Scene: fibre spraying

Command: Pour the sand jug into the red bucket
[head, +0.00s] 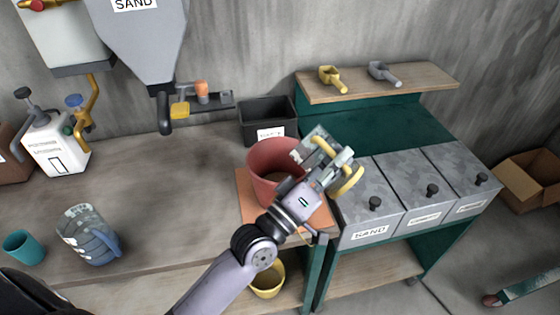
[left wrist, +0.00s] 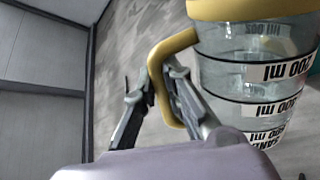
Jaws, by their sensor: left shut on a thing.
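My left gripper (head: 325,172) is shut on the yellow handle of the sand jug (head: 310,145), a clear measuring jug. The jug is held up over the right side of the red bucket (head: 270,160); the gripper hides part of it. In the left wrist view the fingers (left wrist: 160,95) grip the handle beside the clear jug (left wrist: 255,75), which has a yellow rim and volume labels that read upside down. I cannot tell how much sand is in it. The bucket stands on an orange-brown board on the bench. My right gripper is out of view.
A clear jug with a blue handle (head: 85,235) and a teal cup (head: 24,246) stand at the bench's left. A black bin (head: 268,122) is behind the bucket. Grey lidded bins (head: 372,190) stand right. A sand hopper (head: 140,40) hangs at upper left.

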